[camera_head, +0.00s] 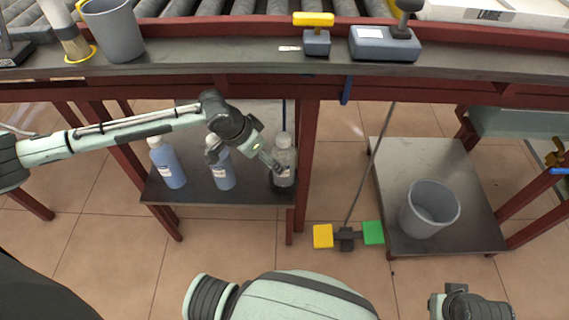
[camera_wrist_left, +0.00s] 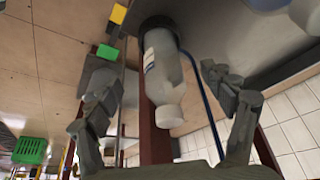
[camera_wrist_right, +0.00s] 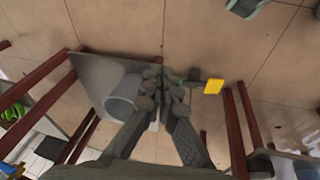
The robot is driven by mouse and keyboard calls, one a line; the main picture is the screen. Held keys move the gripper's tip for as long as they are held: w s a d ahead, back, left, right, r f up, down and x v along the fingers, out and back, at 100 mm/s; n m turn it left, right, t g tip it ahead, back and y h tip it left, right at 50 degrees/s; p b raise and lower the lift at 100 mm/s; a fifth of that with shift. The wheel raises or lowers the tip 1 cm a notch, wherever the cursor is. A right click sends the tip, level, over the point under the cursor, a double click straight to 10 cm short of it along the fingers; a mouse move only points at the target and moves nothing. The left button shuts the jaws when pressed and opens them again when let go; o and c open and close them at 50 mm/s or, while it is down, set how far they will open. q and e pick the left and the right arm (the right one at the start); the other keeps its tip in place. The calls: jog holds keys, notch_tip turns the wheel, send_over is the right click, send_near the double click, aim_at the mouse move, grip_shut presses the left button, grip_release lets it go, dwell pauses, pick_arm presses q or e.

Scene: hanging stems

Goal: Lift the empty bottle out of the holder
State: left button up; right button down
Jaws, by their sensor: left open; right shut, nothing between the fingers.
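The empty bottle (camera_head: 284,158) is clear grey with a white label. It stands upright in a dark round holder (camera_head: 283,187) at the right end of the low shelf. In the left wrist view the bottle (camera_wrist_left: 164,72) shows its white cap towards me, with its base in the holder (camera_wrist_left: 157,22). My left gripper (camera_head: 246,160) is open at the upper part of the bottle; in its wrist view the fingers (camera_wrist_left: 162,88) lie on either side of it, with gaps visible. My right gripper (camera_wrist_right: 164,88) is shut and empty, away from the shelf, low at the right.
A red table leg (camera_head: 304,160) rises just right of the holder. A bench (camera_head: 230,62) overhangs the shelf. A grey bucket (camera_head: 430,208) stands on a low platform at right.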

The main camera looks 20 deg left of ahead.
aim_at(277, 152)
pick_arm(q)
jog(key=w+d, duration=0.1)
jog(key=w, duration=0.2)
jog(key=shift+d, duration=0.35)
jog(key=x, duration=0.4)
jog(key=shift+w+d+f+b, duration=0.15)
jog(key=shift+w+f+b, duration=0.15)
jog(key=shift+w+b, duration=0.1)
jog(key=shift+f, duration=0.25)
pick_arm(e)
jog(key=shift+s+d+r, duration=0.1)
jog(key=shift+d+r, duration=0.05)
jog(key=shift+r, duration=0.45)
jog(key=shift+s+d+r, duration=0.1)
jog(key=shift+d+r, duration=0.05)
jog(key=shift+r, duration=0.45)
pick_arm(q)
jog(key=shift+c, duration=0.3)
jog(key=c, duration=1.2)
pick_arm(e)
jog(key=shift+w+a+f, duration=0.1)
jog(key=shift+f, duration=0.05)
